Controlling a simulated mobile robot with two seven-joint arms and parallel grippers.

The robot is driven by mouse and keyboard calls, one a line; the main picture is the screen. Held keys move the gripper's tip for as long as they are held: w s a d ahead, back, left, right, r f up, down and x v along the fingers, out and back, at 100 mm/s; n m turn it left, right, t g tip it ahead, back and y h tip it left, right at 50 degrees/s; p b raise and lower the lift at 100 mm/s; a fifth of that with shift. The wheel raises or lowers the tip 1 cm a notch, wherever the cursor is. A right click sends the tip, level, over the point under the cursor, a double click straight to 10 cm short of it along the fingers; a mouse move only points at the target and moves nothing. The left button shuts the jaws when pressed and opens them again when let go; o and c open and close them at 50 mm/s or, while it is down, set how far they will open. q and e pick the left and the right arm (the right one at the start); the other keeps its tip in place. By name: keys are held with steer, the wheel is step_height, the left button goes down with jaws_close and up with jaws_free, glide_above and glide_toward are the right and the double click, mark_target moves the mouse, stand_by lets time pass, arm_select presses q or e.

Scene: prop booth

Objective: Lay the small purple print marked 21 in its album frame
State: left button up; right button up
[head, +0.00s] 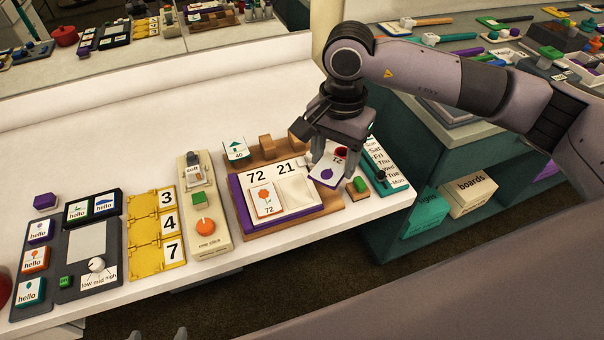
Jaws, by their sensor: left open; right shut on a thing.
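My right gripper (331,160) is shut on the small purple print (326,174), a white card with a purple edge and a purple flower. It holds it tilted, just right of the album's 21 side; its number is partly hidden and hard to read. The purple album (241,211) lies on a wooden stand. Its right-hand frame (294,190), under the number 21, is bare cream. An orange print marked 72 (264,201) lies under the number 72 on the left. My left gripper (170,334) shows only its open fingertips at the bottom edge.
A teal-edged card marked 40 (236,149) stands behind the album. A beige panel with an orange knob (205,226) is to the left. The table behind is clear.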

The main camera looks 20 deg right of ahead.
mark_target(297, 195)
steer(key=m, duration=0.2)
steer(key=a+f+m, duration=0.1)
steer(key=m, duration=0.1)
steer(key=w+m+b, duration=0.1)
steer(key=m, duration=0.1)
steer(key=shift+a+f+y, duration=0.25)
steer(key=shift+f+y, duration=0.05)
steer(key=a+f+m, duration=0.1)
steer(key=m, duration=0.3)
steer(key=w+a+f+m+t+b, duration=0.1)
steer(key=m, duration=0.4)
steer(key=a+f+m+b, duration=0.1)
steer(key=m, duration=0.4)
steer(key=shift+w+f, duration=0.1)
steer(key=shift+w, duration=0.1)
steer(key=m, duration=0.3)
steer(key=a+f+m+b, duration=0.1)
steer(key=m, duration=0.1)
steer(key=shift+w+t+h, duration=0.25)
steer(key=shift+t+h, duration=0.15)
steer(key=shift+m, duration=0.3)
steer(key=shift+w+f+b, duration=0.2)
steer(key=shift+f+b, duration=0.85)
steer(key=shift+f, duration=0.35)
steer(key=shift+w+f+b, duration=0.2)
steer(key=shift+f+b, duration=0.8)
steer(key=shift+f, duration=0.4)
steer(key=o, duration=1.1)
